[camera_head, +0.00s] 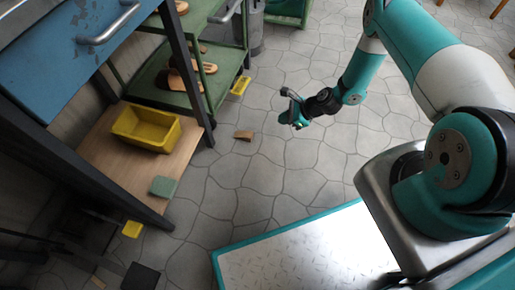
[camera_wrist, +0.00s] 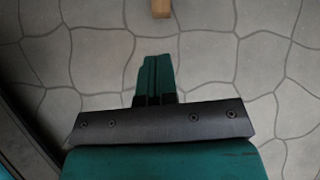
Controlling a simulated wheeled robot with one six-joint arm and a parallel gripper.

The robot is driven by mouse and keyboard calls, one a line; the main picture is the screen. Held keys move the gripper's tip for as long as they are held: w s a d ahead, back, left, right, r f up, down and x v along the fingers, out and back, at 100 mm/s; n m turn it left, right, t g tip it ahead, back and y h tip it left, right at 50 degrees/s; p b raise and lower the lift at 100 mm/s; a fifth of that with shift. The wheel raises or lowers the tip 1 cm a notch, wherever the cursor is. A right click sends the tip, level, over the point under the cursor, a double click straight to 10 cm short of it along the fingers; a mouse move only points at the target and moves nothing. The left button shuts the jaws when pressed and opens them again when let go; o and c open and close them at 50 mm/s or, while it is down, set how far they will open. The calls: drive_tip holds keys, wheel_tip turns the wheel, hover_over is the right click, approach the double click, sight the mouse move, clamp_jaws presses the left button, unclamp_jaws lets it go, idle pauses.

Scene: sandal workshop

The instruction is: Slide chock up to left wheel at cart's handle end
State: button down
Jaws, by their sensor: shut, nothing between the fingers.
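The chock appears to be the small tan wooden block (camera_head: 243,134) lying on the stone floor near the cart's corner. In the wrist view its end (camera_wrist: 161,8) shows at the top edge, ahead of my fingers. My gripper (camera_head: 296,117) is to the right of the block and apart from it. In the wrist view my gripper (camera_wrist: 156,75) has its teal fingers shut together, with nothing between them. The green shelf cart (camera_head: 222,84) stands at the upper left, with a grey bar handle (camera_head: 226,12) near its top. I cannot make out its left wheel clearly.
A workbench with a blue drawer (camera_head: 70,55) stands at the left; its dark leg (camera_head: 188,75) is near the cart. A yellow bin (camera_head: 145,128) and green block (camera_head: 163,186) are on its lower shelf. A yellow piece (camera_head: 241,85) lies by the cart. Floor around the block is clear.

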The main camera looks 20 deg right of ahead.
sight(252, 137)
drive_tip(key=a+f+b, duration=0.1)
drive_tip(key=f+b, duration=0.1)
drive_tip(key=f, duration=0.2)
drive_tip(key=w+a+f+m+b, duration=0.1)
drive_tip(key=a+f+b, duration=0.1)
drive_tip(key=f, duration=0.3)
drive_tip(key=w+a+f+m+b, duration=0.1)
drive_tip(key=a+f+b, duration=0.1)
drive_tip(key=f, duration=0.3)
drive_tip(key=shift+f+b, duration=0.1)
drive_tip(key=shift+b, duration=0.6)
drive_tip(key=w+a+b, duration=0.1)
drive_tip(key=w+a, duration=0.1)
drive_tip(key=shift+a+b, duration=0.3)
drive_tip(key=shift+a, duration=0.1)
drive_tip(key=shift+w+a+r, duration=0.25)
drive_tip(key=shift+w+a, duration=0.05)
drive_tip(key=shift+w, duration=0.1)
